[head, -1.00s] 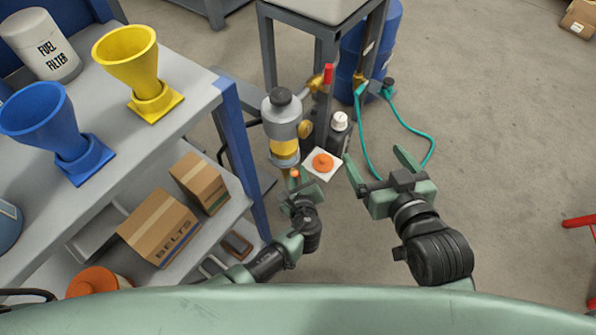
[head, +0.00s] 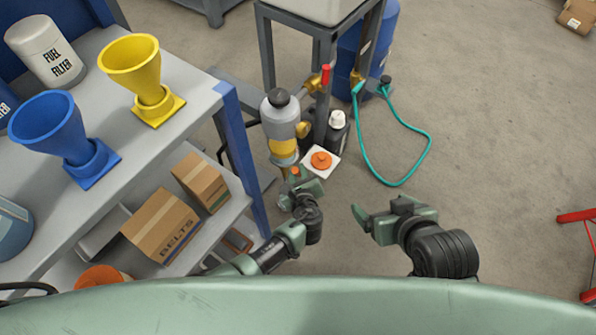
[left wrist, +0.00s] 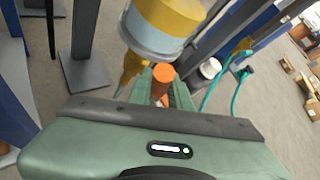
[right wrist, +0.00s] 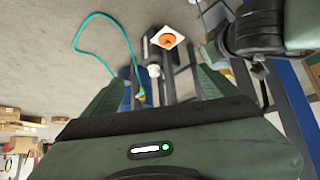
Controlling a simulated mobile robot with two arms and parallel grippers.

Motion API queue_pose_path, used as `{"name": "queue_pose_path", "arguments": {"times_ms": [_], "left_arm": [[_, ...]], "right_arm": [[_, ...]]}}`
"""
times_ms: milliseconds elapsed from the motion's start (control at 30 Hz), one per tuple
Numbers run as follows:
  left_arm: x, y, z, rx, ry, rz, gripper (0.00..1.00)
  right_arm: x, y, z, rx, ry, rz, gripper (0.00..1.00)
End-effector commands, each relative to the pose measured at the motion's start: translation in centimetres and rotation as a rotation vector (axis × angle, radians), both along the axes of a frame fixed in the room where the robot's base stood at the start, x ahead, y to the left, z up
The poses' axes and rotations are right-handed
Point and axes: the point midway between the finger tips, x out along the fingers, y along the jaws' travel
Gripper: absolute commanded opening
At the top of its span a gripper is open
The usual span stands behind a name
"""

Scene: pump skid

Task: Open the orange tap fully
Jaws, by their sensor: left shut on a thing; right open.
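The orange tap (head: 295,171) is a small orange knob under the grey and yellow filter unit (head: 280,112). It shows close up between my left fingers in the left wrist view (left wrist: 163,73). My left gripper (head: 298,184) is shut on the orange tap, and its fingers partly hide the knob's lower part. The yellow bowl (left wrist: 172,14) of the filter unit hangs just above it. My right gripper (head: 360,216) is open and empty, off to the right above the floor; its two spread fingers show in the right wrist view (right wrist: 158,85).
An orange round piece on a white square pad (head: 321,160) sits just right of the tap, by a dark bottle with a white cap (head: 337,125). A red-handled valve (head: 326,75) is behind. A teal hose (head: 425,150) loops over open floor. A shelf (head: 205,100) stands left.

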Motion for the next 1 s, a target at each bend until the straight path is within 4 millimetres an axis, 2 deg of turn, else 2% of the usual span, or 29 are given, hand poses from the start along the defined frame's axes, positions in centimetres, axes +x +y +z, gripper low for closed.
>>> {"name": "queue_pose_path", "arguments": {"times_ms": [33, 100, 500, 667, 833, 1000], "left_arm": [[0.0, 0.1, 0.0, 0.002, -0.001, 0.002, 0.27], [0.0, 0.1, 0.0, 0.002, -0.001, 0.001, 0.41], [-0.2, 0.0, 0.2, 0.000, -0.001, 0.000, 0.41], [-1.2, -0.1, 0.8, 0.000, 0.000, 0.000, 0.41], [-2.5, -0.2, 1.5, 0.000, 0.001, 0.000, 0.41], [-5.1, -0.5, 2.9, -0.001, 0.001, 0.000, 0.41]], "right_arm": [[0.0, 0.0, 0.0, 0.000, 0.000, 0.000, 0.89], [0.0, 0.0, 0.0, 0.000, -0.001, 0.000, 0.89], [-0.3, -0.1, 0.0, -0.003, 0.016, 0.000, 0.89], [-2.8, -1.0, -1.2, -0.030, 0.140, -0.011, 0.89], [-6.2, -2.0, -2.3, -0.063, 0.299, -0.024, 0.89], [-8.9, -2.8, -1.9, -0.086, 0.418, -0.033, 0.89]]}}
